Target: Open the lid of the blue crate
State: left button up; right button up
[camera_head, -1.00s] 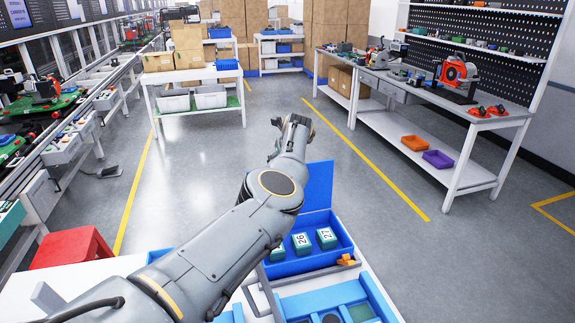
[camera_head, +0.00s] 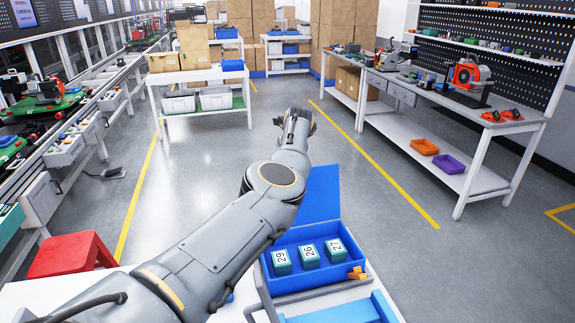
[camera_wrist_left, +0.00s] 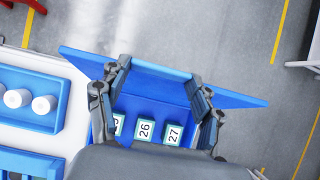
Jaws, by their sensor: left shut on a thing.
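The blue crate (camera_head: 310,280) stands on a white surface at the lower middle of the head view. Its blue lid (camera_head: 321,192) is swung up at the crate's far side, so the inside shows. Blocks numbered 29 (camera_head: 281,262), 26 (camera_head: 309,256) and 27 (camera_head: 335,250) sit in a row inside. My left gripper (camera_head: 297,118) is above and beyond the crate, near the lid. In the left wrist view its fingers (camera_wrist_left: 158,78) overlap the lid (camera_wrist_left: 235,97), shut on it; the exact contact is unclear. My right gripper is not in view.
A small orange part (camera_head: 356,273) is at the crate's front right corner. Blue trays (camera_wrist_left: 30,113) are beside the crate. A red stool (camera_head: 70,255) stands left. A workbench (camera_head: 430,160) is at right, with open floor between.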

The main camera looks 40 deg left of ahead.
pick_arm(q)
jog(key=shift+s+d+f, duration=0.1)
jog(key=shift+s+f, duration=0.1)
jog(key=shift+f, duration=0.2)
jog(key=o, duration=1.7)
jog(key=shift+w, duration=0.1)
jog(key=shift+w+r, duration=0.1)
jog(key=shift+d+r, duration=0.15)
jog(key=shift+r, duration=0.65)
jog(key=v, duration=1)
jog(key=shift+s+r, duration=0.15)
jog(key=shift+s, duration=0.15)
